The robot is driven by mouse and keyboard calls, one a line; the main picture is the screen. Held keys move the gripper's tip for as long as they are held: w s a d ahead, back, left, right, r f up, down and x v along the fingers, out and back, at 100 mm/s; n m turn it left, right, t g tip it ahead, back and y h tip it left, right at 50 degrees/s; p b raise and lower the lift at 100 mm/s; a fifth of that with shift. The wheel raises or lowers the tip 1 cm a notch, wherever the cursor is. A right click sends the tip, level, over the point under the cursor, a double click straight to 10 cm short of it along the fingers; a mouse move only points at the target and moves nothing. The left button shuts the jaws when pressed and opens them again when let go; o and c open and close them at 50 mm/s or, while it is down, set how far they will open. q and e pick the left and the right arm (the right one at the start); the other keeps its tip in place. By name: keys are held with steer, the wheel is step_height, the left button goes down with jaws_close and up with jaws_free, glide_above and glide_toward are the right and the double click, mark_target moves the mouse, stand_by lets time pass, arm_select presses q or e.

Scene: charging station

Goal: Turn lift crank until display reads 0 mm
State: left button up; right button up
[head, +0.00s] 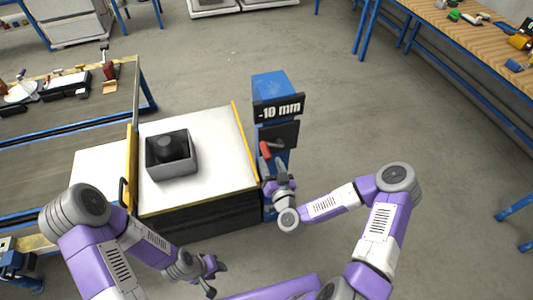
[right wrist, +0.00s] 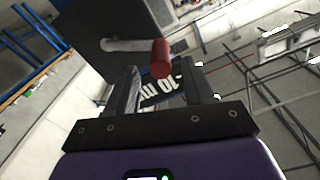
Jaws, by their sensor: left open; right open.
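The blue lift post (head: 270,85) carries a display (head: 279,109) that reads -10 mm. Below it, the crank's red handle (head: 265,149) sticks out from a dark plate on the post. My right gripper (head: 273,170) is open just below the handle. In the right wrist view the red handle (right wrist: 161,58) shows at the end of a grey crank arm (right wrist: 130,45), near the gap between the open fingers (right wrist: 163,85); I cannot tell whether they touch it. My left gripper (head: 213,278) is open and empty, low in front of the lift.
The white lift platform (head: 222,135) bears a grey bin (head: 172,172) with a dark object in it. A conveyor table (head: 75,125) with tools stands at left. A wooden workbench (head: 470,35) stands at upper right. The floor right of the post is clear.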

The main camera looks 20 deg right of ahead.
mark_target(267, 153)
steer(key=w, duration=0.5)
steer(key=shift+w+a, duration=0.1)
steer(key=shift+a, duration=0.05)
jaws_close()
